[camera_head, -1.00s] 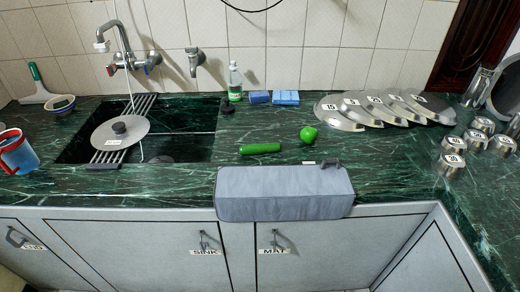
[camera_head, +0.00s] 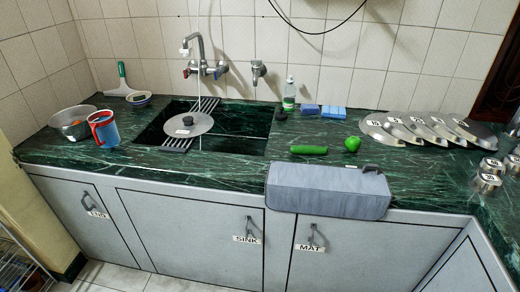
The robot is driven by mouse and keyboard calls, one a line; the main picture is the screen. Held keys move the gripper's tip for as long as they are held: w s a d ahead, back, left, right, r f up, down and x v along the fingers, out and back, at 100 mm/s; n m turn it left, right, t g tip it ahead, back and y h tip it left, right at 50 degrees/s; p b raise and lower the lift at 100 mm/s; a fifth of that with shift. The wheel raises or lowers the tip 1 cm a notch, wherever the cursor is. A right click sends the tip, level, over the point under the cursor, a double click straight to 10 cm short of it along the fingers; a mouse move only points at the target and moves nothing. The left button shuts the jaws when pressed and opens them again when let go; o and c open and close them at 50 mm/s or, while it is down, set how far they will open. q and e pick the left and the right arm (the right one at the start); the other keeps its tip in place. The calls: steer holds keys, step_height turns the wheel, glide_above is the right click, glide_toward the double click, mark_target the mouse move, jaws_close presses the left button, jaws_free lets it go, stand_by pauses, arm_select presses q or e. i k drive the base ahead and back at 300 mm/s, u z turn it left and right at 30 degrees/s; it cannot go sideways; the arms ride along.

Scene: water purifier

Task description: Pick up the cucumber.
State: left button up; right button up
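The cucumber (camera_head: 308,150) is a short, bright green cylinder lying on the dark green marble counter (camera_head: 230,178). It lies sideways, just behind the grey folded mat (camera_head: 328,190) and to the left of a round green fruit or vegetable (camera_head: 352,144). Nothing touches the cucumber. Neither of my grippers shows in the head view.
The sink (camera_head: 236,142) with a lid (camera_head: 188,124) over its rack is left of the cucumber. A bottle (camera_head: 289,94) and blue sponges (camera_head: 333,112) stand behind. Numbered lids (camera_head: 400,130) lie right. A blue-red mug (camera_head: 104,130) and a bowl (camera_head: 73,124) are far left.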

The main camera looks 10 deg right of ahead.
mark_target(298, 151)
steer(key=u, duration=1.5)
steer(key=i, duration=1.5)
steer(key=z, duration=2.05)
